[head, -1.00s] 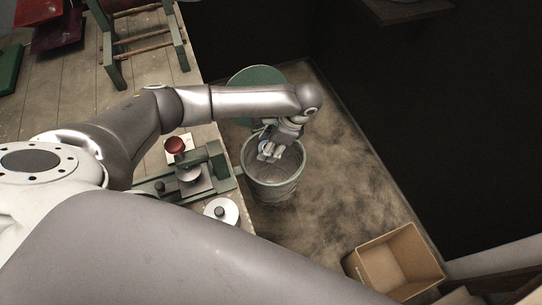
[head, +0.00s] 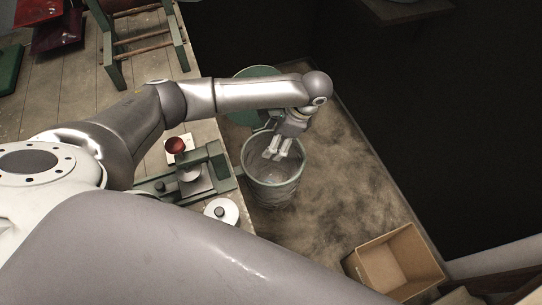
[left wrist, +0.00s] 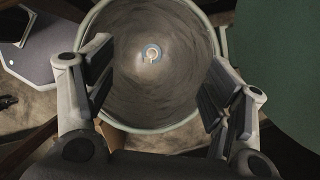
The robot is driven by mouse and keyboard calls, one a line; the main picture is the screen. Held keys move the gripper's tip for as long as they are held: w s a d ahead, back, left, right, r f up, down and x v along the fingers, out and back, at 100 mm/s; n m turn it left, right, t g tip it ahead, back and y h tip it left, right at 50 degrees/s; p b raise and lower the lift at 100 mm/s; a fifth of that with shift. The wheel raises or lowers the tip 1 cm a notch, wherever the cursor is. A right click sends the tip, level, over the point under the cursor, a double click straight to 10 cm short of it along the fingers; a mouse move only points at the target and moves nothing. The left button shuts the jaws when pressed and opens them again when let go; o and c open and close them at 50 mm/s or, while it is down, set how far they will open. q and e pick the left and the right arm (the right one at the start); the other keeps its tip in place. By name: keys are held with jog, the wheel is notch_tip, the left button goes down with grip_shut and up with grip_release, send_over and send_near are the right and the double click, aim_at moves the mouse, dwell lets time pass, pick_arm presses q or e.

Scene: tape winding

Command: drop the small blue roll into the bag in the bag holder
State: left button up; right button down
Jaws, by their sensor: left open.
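The bag holder (head: 290,180) is a round, pale green bin-like holder beside the table, lined with a translucent bag (head: 262,166). In the left wrist view the holder's rim (left wrist: 215,40) circles the bag's grey inside (left wrist: 185,90). The small blue roll (left wrist: 152,53) shows in the left wrist view as a small blue ring with a pale centre, deep inside the bag. My left gripper (head: 276,156) is above the holder's opening, pointing down. In the left wrist view its fingers (left wrist: 155,90) are wide apart with nothing between them. My right gripper is not in view.
A winding device with a red knob (head: 175,145) and a white disc (head: 221,211) stand at the table's edge. A green disc (head: 253,83) is behind the holder. An open cardboard box (head: 398,262) lies at the lower right. Floor right of the holder is clear.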

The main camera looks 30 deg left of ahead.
pick_arm(q)
jog(key=v, duration=0.8)
